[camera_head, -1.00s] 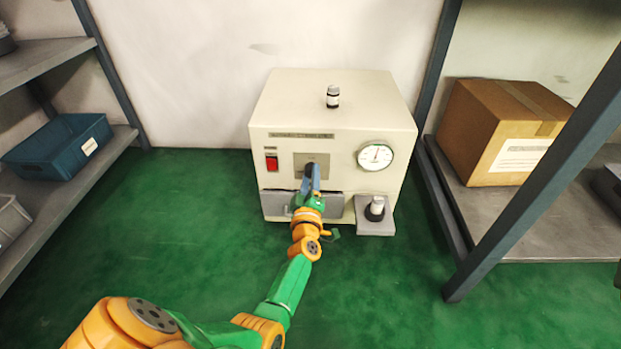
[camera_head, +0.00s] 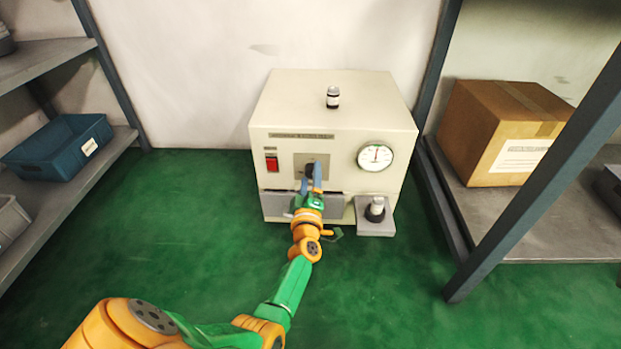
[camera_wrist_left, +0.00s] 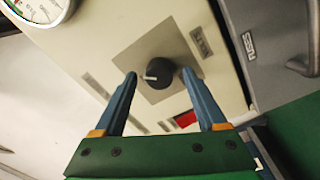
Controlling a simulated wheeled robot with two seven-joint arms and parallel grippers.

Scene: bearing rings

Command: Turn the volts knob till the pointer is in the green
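The volts knob (camera_head: 310,170) is a dark round knob on a grey plate at the front of a cream instrument box (camera_head: 285,105). In the left wrist view the knob (camera_wrist_left: 157,76) shows a white mark pointing left in the picture. My left gripper (camera_head: 312,179) is open, its blue fingers (camera_wrist_left: 158,74) on either side of the knob with gaps visible. The round white gauge (camera_head: 375,157) is at the right of the box front; its pointer stands near upright, but its colour zones are too small to read. My right gripper is out of view.
A red switch (camera_head: 271,163) is left of the knob. Shelves flank the box, with a blue bin (camera_head: 58,148) and a cardboard box (camera_head: 505,130). The green floor in front is clear.

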